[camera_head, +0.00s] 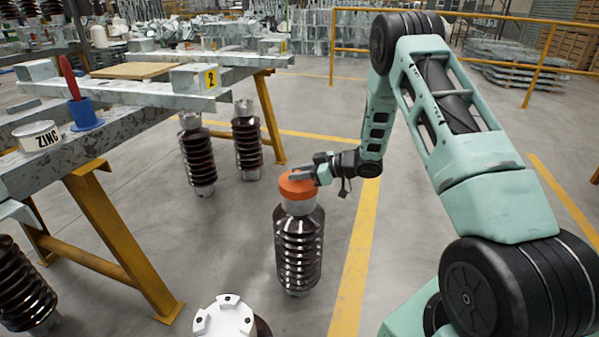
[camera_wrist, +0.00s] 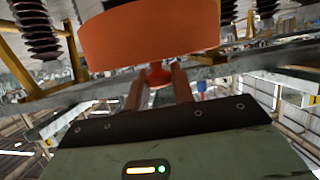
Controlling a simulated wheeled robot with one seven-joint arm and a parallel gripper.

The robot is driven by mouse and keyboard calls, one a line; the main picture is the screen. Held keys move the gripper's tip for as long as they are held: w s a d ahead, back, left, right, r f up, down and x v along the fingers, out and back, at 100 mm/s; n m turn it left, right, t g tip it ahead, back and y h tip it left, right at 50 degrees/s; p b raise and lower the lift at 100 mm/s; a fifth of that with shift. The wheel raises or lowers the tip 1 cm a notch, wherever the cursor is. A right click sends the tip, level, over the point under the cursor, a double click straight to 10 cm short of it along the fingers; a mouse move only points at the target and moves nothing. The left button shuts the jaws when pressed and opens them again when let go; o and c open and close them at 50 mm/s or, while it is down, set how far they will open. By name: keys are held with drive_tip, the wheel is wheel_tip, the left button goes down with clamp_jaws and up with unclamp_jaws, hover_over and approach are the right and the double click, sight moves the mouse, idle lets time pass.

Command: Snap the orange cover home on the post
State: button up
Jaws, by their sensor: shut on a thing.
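The orange cover (camera_head: 296,185) is at the top of a dark brown ribbed post (camera_head: 299,250) with a grey metal head, standing upright on the floor. I cannot tell whether the cover is fully seated or slightly above the head. My gripper (camera_head: 312,175) reaches in from the right and is at the cover. In the wrist view the cover (camera_wrist: 150,36) fills the top, and my gripper (camera_wrist: 158,80) has its two fingers shut on a small orange knob of it. The cover's underside is hidden.
A steel workbench (camera_head: 110,92) on yellow trestles (camera_head: 125,245) stands at left, with a ZINC tin (camera_head: 38,137) and a blue holder (camera_head: 85,115). Other posts stand behind (camera_head: 198,155), at lower left and in front. Floor to the right is clear.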

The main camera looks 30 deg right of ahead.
drive_tip(key=shift+f+b, duration=0.3)
drive_tip(key=shift+f, duration=0.5)
drive_tip(key=o, duration=1.1)
drive_tip(key=shift+c, duration=0.2)
drive_tip(key=p+v, duration=0.4)
drive_tip(key=v, duration=1.3)
drive_tip(key=shift+p, duration=0.3)
drive_tip(key=shift+s+d+r, duration=0.1)
drive_tip(key=shift+d+r, duration=0.05)
